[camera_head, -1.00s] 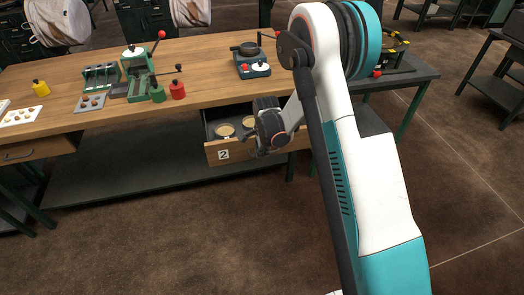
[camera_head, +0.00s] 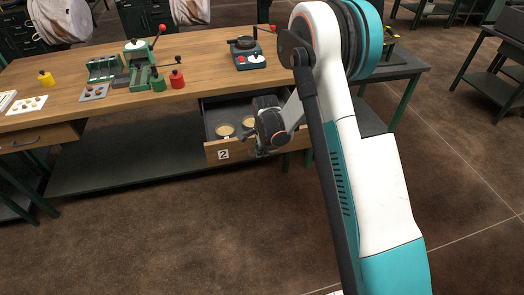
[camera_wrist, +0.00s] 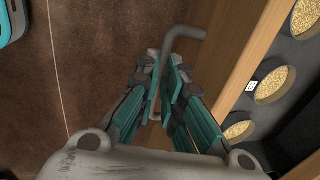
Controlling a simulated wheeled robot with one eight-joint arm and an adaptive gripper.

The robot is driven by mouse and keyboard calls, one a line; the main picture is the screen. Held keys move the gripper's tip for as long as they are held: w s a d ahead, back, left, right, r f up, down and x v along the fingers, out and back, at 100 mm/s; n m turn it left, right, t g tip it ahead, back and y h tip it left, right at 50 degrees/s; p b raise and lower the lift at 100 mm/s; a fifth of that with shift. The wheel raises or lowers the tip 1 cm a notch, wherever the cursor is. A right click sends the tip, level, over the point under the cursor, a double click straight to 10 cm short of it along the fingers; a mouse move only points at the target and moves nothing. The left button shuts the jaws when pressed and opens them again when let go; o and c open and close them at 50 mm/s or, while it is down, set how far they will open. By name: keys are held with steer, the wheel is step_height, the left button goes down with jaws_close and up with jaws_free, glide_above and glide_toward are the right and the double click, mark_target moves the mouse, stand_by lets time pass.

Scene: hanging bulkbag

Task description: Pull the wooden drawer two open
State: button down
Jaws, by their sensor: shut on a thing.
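The wooden drawer two (camera_head: 214,154), with a white "2" label on its front, is pulled out below the workbench. Round, light-coloured contents show in its dark interior. In the wrist view, the drawer's wooden front (camera_wrist: 240,50) runs along the right of my gripper. My gripper (camera_wrist: 165,88) is shut on the dark metal handle (camera_wrist: 188,35), whose bent end stands out above the fingers. In the head view my gripper (camera_head: 268,150) is at the drawer front, and its fingers and the handle are mostly hidden by my wrist.
Another drawer (camera_head: 30,137) is shut at the left. The floor in front (camera_head: 160,220) is clear.

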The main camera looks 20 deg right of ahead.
steer(key=c, duration=1.7)
jaws_free()
steer(key=shift+f, duration=0.1)
steer(key=r, duration=0.4)
steer(key=s+r, duration=0.1)
steer(key=r, duration=0.3)
steer(key=s+r, duration=0.1)
steer(key=r, duration=0.2)
steer(key=shift+s+r, duration=0.2)
steer(key=shift+r, duration=0.2)
